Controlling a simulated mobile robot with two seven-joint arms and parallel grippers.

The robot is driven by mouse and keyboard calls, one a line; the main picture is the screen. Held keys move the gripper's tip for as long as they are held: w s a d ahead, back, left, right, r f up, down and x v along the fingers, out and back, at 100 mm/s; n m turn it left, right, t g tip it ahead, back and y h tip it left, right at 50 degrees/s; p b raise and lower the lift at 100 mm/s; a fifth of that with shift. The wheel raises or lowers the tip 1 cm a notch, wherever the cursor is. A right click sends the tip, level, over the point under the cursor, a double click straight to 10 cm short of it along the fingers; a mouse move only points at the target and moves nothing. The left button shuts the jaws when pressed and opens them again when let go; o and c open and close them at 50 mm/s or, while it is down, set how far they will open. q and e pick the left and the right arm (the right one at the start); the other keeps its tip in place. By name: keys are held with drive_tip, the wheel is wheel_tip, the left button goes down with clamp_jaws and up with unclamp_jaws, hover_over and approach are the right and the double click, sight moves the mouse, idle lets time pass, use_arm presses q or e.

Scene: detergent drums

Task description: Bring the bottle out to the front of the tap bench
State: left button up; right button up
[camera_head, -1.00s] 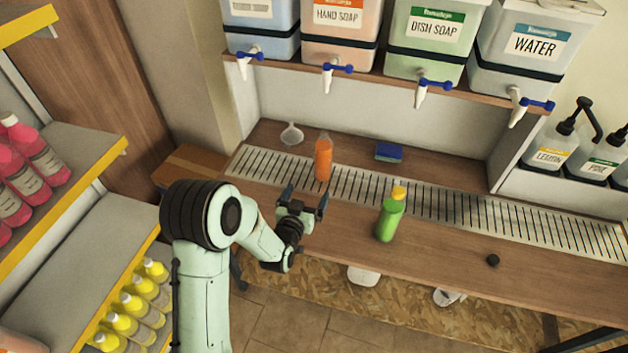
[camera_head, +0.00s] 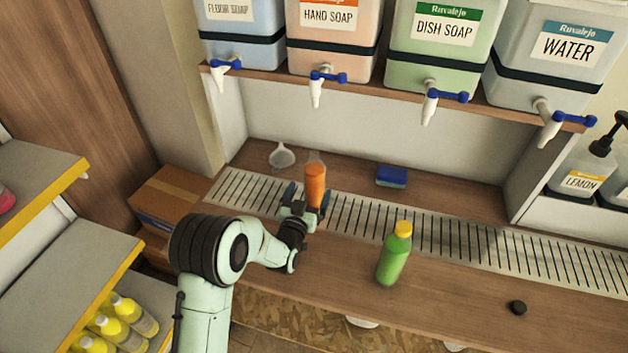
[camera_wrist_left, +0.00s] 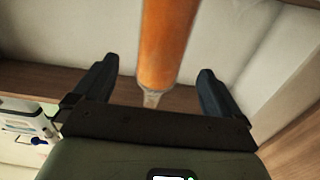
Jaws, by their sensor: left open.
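The orange bottle (camera_head: 315,188) stands upright on the slotted drip grate, below the hand soap tap. Its clear neck shows no cap. In the left wrist view the orange bottle (camera_wrist_left: 168,40) runs down from the top edge, with its neck near the palm. My left gripper (camera_head: 307,197) is open, with one finger to each side of the bottle. Neither finger visibly presses on it. A green bottle (camera_head: 393,258) with a yellow cap stands on the bare front of the tap bench (camera_head: 440,295). My right gripper is out of view.
A clear funnel (camera_head: 281,156) and a blue sponge (camera_head: 391,176) lie behind the grate (camera_head: 450,232). A small black cap (camera_head: 518,307) lies at the front right. Labelled drums with taps (camera_head: 318,88) overhang the back. Shelves (camera_head: 60,270) stand at the left.

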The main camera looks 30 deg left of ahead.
sight(315, 179)
use_arm(q)
drive_tip(key=x, duration=0.6)
drive_tip(key=shift+w+a, duration=0.15)
drive_tip(key=shift+w, duration=0.1)
